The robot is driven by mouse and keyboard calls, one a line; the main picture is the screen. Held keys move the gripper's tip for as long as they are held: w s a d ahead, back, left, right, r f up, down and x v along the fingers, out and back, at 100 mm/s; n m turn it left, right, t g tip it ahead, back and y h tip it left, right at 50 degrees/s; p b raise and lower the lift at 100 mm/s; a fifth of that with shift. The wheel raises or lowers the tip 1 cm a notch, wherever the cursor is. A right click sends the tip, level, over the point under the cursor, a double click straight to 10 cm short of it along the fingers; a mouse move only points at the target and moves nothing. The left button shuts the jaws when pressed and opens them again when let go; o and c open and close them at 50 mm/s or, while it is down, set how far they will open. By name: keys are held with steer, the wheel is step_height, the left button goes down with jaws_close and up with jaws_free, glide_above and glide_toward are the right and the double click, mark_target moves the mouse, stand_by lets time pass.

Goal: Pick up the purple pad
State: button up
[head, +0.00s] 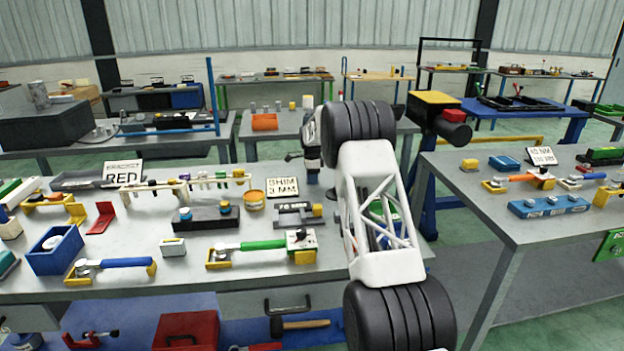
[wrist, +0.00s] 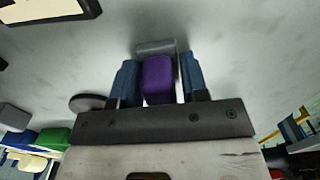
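The purple pad (wrist: 158,80) is a small rounded block in the middle of the wrist view. My gripper (wrist: 158,75) has its two blue fingers on either side of the pad. The left finger is very close to the pad, and a narrow gap shows on the right, so the gripper looks open around it. A grey piece (wrist: 155,47) lies just beyond the pad. In the head view my own arm covers part of the bench, and I cannot make out the pad or the fingertips.
Another bench (head: 480,215) stands at right. In the wrist view, bare grey surface surrounds the pad.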

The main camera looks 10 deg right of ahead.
steer(key=c, duration=0.6)
steer(key=shift+o, duration=0.2)
steer(key=shift+r, duration=0.2)
steer(key=shift+r, duration=1.65)
steer(key=shift+s+r, duration=0.25)
steer(key=shift+s, duration=2.4)
steer(key=shift+s+r, duration=0.2)
steer(key=shift+s, duration=2.5)
steer(key=shift+s+r, duration=0.25)
steer(key=shift+s, duration=2.4)
steer(key=o, duration=0.3)
steer(key=shift+c, duration=0.6)
